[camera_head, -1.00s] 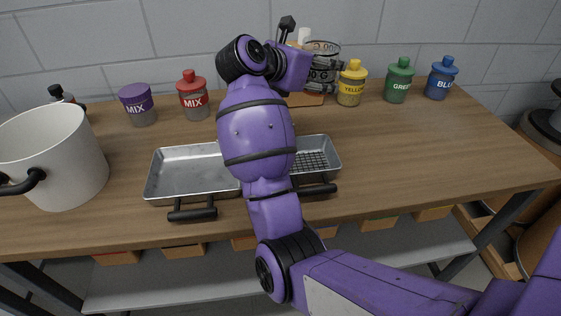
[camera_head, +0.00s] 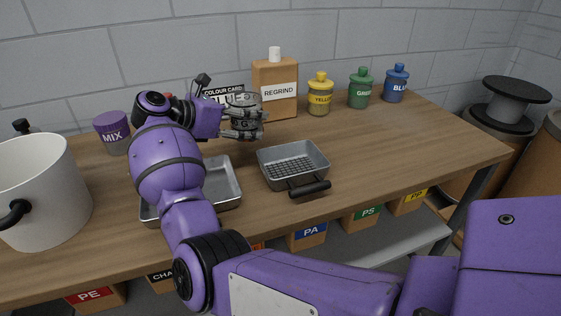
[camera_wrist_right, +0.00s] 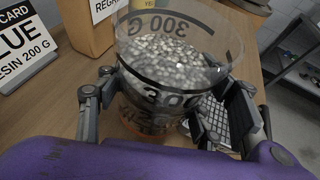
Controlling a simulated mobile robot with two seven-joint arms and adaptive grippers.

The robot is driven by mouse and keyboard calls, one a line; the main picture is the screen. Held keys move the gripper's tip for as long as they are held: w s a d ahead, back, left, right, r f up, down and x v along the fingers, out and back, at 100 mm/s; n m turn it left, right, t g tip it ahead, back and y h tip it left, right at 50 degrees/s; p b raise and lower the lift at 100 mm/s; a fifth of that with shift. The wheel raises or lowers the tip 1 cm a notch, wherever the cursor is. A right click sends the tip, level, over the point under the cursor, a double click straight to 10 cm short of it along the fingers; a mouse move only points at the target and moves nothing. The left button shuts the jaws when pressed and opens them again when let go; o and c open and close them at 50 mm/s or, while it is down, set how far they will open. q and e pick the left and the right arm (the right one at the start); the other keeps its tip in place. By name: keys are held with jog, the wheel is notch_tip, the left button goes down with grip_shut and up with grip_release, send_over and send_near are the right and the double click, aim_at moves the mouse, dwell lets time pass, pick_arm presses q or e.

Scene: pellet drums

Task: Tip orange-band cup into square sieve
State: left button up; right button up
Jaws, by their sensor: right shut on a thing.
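The clear cup (camera_head: 247,116) has dark print and holds grey pellets; the wrist view shows "300 G" on the cup (camera_wrist_right: 165,70) and an orange band low on it. My right gripper (camera_head: 244,122) is shut around the cup's side and holds it roughly upright. The square sieve (camera_head: 320,157) is a metal pan with a mesh floor and a black handle, on the table in front and right of the cup. Its mesh partly shows behind the fingers in the wrist view. My left gripper is not in view.
A metal tray (camera_head: 232,201) lies left of the sieve, partly behind my right arm. A white pot (camera_head: 45,195) stands at left. A REGRIND box (camera_head: 275,90), a colour card (camera_head: 222,91) and yellow (camera_head: 320,95), green and blue bottles line the back. Table right of the sieve is clear.

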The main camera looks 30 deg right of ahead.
jog(key=shift+s+r, duration=0.1)
jog(key=shift+r, duration=0.05)
jog(key=shift+d+g, duration=0.25)
jog(key=shift+g, duration=0.05)
